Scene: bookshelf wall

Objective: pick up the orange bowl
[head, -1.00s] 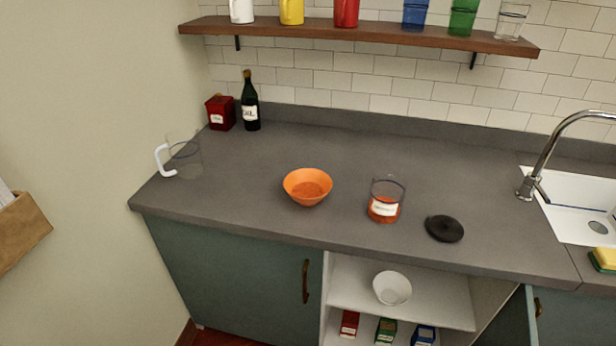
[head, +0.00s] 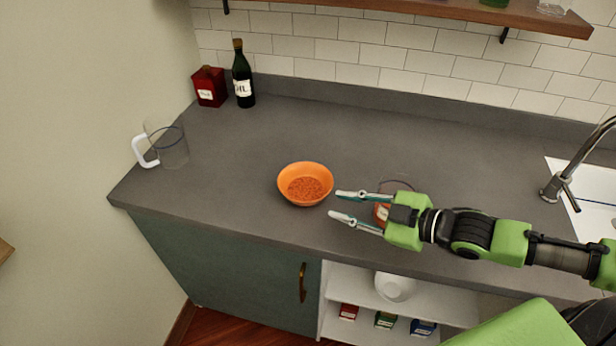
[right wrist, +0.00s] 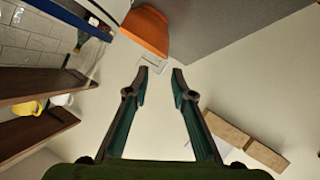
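The orange bowl (head: 305,172) stands upright on the grey countertop (head: 240,150), with reddish-orange bits inside. My right gripper (head: 335,204) comes in from the right. Its two fingers are apart and empty, with the tips just right of the bowl and not around it. In the right wrist view the bowl (right wrist: 147,30) shows at the top, beyond the open fingertips (right wrist: 160,72). My left gripper is not in view.
A glass jar (head: 382,212) is partly hidden behind my right gripper. A clear pitcher (head: 172,148), red tin (head: 209,86) and dark oil bottle (head: 243,78) stand at the left. A wooden shelf (head: 450,12) runs above. Counter left of the bowl is clear.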

